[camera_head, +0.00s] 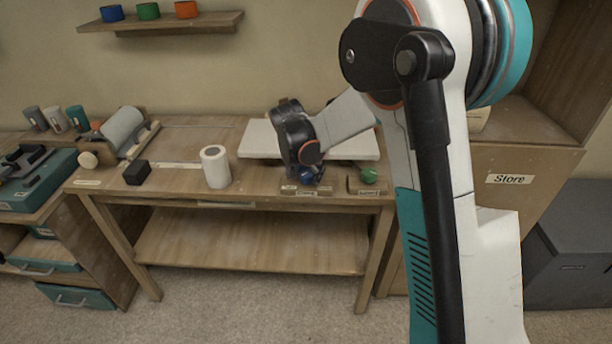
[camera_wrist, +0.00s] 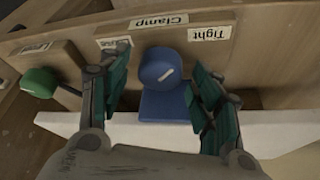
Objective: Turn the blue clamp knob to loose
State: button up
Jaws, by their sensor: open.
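The blue clamp knob (camera_wrist: 158,64) is in the middle of the wrist view, in front of a blue block and the wooden strip labelled Clamp. Another label at left, partly hidden by a finger, cannot be fully read. My gripper (camera_wrist: 162,72) is open, with one finger on each side of the knob and gaps visible. In the head view, the knob (camera_head: 306,178) shows below my gripper at the bench's front edge.
A green knob (camera_wrist: 40,82) sits left of the fingers in the wrist view; the head view shows it (camera_head: 369,176) right of the blue one. A white board (camera_head: 260,141) lies behind. A white roll (camera_head: 215,167) and black block (camera_head: 137,172) stand further left on the bench.

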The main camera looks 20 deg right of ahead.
jog(key=shift+f, duration=0.15)
jog(key=c, duration=1)
jog(key=shift+c, duration=0.2)
